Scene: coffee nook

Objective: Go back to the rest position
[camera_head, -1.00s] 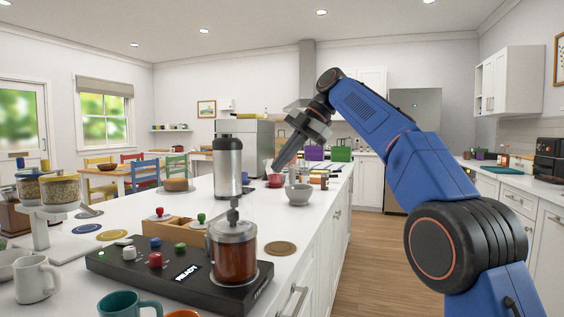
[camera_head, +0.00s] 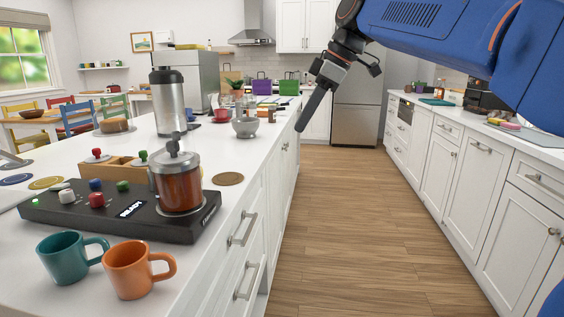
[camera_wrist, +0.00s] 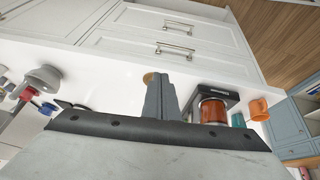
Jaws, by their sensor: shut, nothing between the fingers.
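My gripper (camera_head: 314,108) is at the upper middle of the head view, at the end of my blue arm, pointing down and left. Its dark fingers are together with nothing between them. It appears over the wooden floor beside the white island counter (camera_head: 134,145). In the wrist view my gripper (camera_wrist: 160,97) shows from behind, with the counter, its drawers and the coffee machine beyond it.
The wooden floor (camera_head: 370,220) between the cabinets is clear.

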